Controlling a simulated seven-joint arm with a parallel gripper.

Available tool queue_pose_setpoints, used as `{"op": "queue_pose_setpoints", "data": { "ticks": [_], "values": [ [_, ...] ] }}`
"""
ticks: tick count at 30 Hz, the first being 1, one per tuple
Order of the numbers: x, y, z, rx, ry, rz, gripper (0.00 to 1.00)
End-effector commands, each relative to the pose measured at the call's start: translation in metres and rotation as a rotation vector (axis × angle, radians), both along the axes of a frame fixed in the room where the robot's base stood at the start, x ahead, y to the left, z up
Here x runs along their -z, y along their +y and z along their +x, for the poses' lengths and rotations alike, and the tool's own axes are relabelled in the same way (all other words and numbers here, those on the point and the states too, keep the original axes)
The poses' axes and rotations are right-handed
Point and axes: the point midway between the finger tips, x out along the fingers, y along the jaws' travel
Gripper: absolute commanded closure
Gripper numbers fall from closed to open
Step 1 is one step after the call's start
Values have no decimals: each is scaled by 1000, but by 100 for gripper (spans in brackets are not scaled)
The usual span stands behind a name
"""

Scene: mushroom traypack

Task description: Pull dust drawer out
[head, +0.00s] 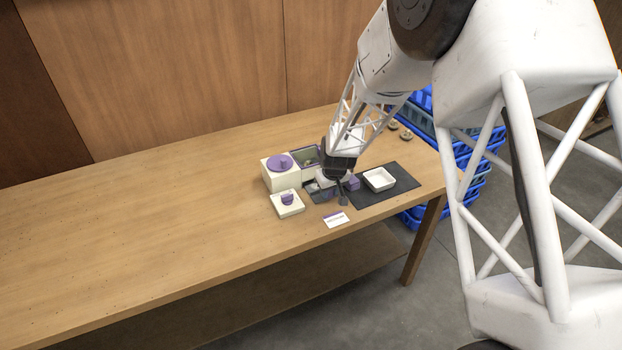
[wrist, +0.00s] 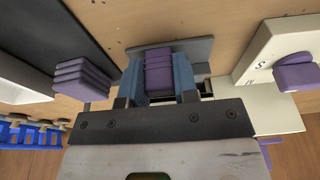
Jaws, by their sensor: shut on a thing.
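In the wrist view, my gripper (wrist: 158,82) has its two blue-grey fingers closed on either side of a purple ribbed handle (wrist: 159,66). The handle stands against a flat grey panel (wrist: 203,47), which looks like the front of the dust drawer. The drawer's body is largely hidden by my gripper, so I cannot tell how far out it is. In the head view, my gripper (head: 332,180) is low at the small station on the table, right of the cream box (head: 280,174) with a purple round top.
A second purple ribbed block (wrist: 82,80) is left of my gripper. A white tray (head: 379,179) lies on a dark mat (head: 405,187) to the right. A cream scale-like unit (head: 288,208) and a card (head: 336,220) are in front. Blue crates (head: 470,150) stand beyond the table (head: 150,220), whose left is clear.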

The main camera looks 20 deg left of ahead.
Motion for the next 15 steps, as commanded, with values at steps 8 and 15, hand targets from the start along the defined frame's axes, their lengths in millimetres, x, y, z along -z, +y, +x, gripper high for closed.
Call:
{"op": "queue_pose_setpoints", "data": {
  "ticks": [8, 15],
  "values": [
    [0, -10, -10, 1, -1, 1, 86],
    [-1, -18, -18, 1, -1, 1, 86]
  ]
}}
